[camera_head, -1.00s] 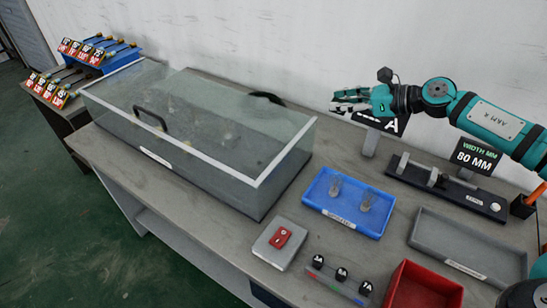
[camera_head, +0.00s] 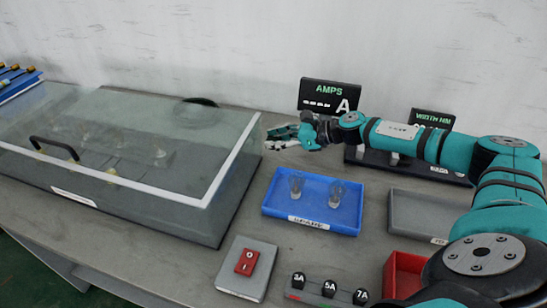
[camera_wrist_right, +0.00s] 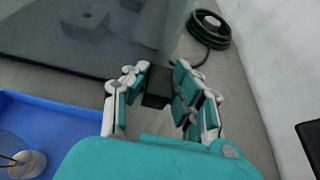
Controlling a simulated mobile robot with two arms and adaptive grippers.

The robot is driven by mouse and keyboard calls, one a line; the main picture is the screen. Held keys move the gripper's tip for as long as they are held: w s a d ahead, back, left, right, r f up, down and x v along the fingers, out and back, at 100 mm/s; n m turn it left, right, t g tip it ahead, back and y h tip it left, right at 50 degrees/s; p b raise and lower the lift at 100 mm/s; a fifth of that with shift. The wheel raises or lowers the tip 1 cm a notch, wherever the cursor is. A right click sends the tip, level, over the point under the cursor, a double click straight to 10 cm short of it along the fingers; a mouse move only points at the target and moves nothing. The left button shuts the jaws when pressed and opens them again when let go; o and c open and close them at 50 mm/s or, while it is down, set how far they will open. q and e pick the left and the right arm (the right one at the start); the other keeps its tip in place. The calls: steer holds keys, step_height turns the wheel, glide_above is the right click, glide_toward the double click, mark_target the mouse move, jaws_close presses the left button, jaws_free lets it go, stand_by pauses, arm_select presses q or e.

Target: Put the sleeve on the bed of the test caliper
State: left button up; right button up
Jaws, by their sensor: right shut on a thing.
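My right gripper (camera_head: 283,137) is beside the right end of the glass-topped box, just beyond the blue tray. In the right wrist view its fingers (camera_wrist_right: 160,95) are closed on a dark block (camera_wrist_right: 157,86); I cannot tell whether this is the sleeve. Two clear cups (camera_head: 296,184) (camera_head: 335,194) stand in the blue tray marked SPARE. The test caliper (camera_head: 445,171) is a dark bar at the back right. My right arm hides much of it and part of its WIDTH MM display (camera_head: 432,119). My left gripper is not in view.
The glass-topped box (camera_head: 110,150) fills the left. The blue tray (camera_head: 270,205), a grey tray (camera_head: 398,220) and a red bin (camera_head: 400,270) stand in front. A red switch (camera_head: 247,262) and several black knobs sit near the front edge. A cable coil (camera_wrist_right: 208,30) lies behind.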

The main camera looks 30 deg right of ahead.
step_height(320, 180, down, 2)
step_height(320, 180, down, 3)
steer(key=shift+f, duration=0.45)
steer(key=shift+f+b, duration=0.25)
steer(key=shift+b, duration=0.25)
steer(key=o, duration=0.9)
steer(key=shift+r, duration=0.1)
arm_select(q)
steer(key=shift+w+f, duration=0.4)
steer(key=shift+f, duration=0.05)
arm_select(e)
steer(key=shift+o, duration=0.2)
